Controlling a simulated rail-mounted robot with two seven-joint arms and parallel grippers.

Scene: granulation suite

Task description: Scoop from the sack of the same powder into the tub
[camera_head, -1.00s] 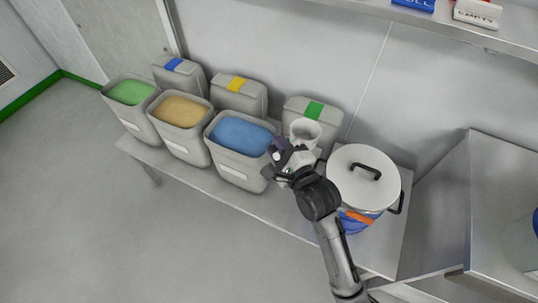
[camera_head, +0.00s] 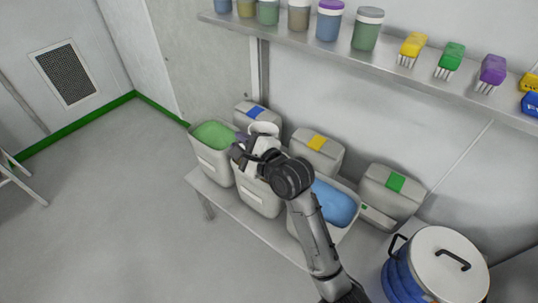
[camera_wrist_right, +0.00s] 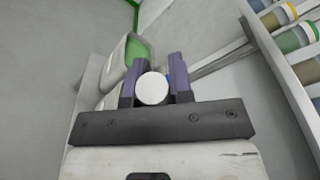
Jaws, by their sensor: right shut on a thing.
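My right gripper (camera_head: 250,150) is shut on a white scoop (camera_head: 263,129), whose round cup shows above the gripper. In the right wrist view a round white end of it (camera_wrist_right: 152,89) sits between the purple fingers. The gripper is over the second open grey container (camera_head: 258,196), hiding its contents, near the container of green powder (camera_head: 213,135). A container of blue powder (camera_head: 335,203) stands to the right, partly behind my arm. Whether the scoop holds powder cannot be told. My left gripper is not in view.
Behind stand closed grey containers with blue (camera_head: 256,111), yellow (camera_head: 317,143) and green labels (camera_head: 395,182). A lidded pot (camera_head: 447,265) stands at the right. A shelf (camera_head: 350,57) with jars and coloured brushes runs above.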

